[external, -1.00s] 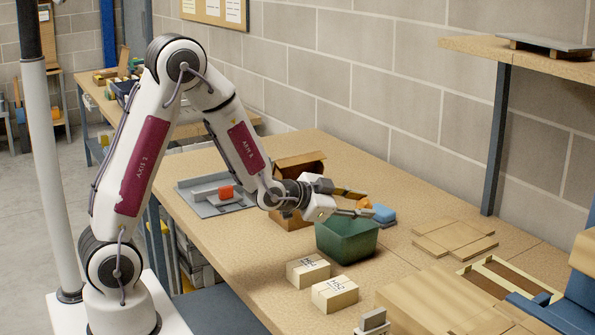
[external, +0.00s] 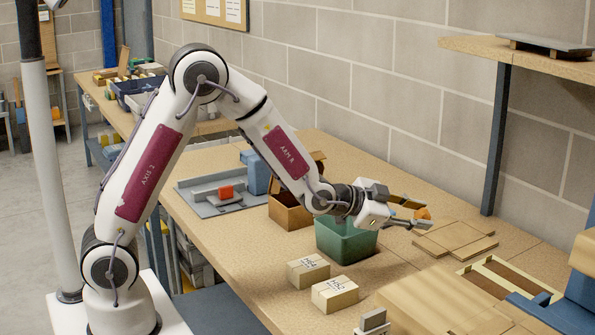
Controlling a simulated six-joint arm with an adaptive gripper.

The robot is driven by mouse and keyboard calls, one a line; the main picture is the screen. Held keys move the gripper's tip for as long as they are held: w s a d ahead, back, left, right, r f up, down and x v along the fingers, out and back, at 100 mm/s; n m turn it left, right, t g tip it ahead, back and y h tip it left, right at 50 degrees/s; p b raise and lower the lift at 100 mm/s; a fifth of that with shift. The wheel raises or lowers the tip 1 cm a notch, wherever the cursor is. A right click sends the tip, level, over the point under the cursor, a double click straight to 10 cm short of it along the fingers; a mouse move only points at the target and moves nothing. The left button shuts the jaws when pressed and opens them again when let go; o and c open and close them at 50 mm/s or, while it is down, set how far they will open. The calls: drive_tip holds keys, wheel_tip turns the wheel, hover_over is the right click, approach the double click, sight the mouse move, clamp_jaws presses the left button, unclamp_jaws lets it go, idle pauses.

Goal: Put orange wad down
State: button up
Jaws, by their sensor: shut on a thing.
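The orange wad (external: 423,213) is a small rounded lump between the fingertips of my gripper (external: 415,214). My gripper is shut on it and reaches to the right past the green bin (external: 346,243). The wad appears next to the left edge of the flat cardboard pieces (external: 455,238). Its height above the bench is hard to judge from this view. My wrist hides part of the bin's rim and the bench behind it.
Two small cartons (external: 334,294) stand in front of the bin. A shelf post (external: 497,140) rises at the right.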

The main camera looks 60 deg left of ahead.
wheel_tip(320, 180, down, 6)
idle(0.8)
drive_tip(key=shift+f, duration=0.15)
drive_tip(key=shift+f, duration=1.85)
drive_tip(key=shift+f, duration=0.6)
drive_tip(key=o, duration=1)
drive_tip(key=shift+c, duration=0.2)
drive_tip(key=shift+r, duration=0.25)
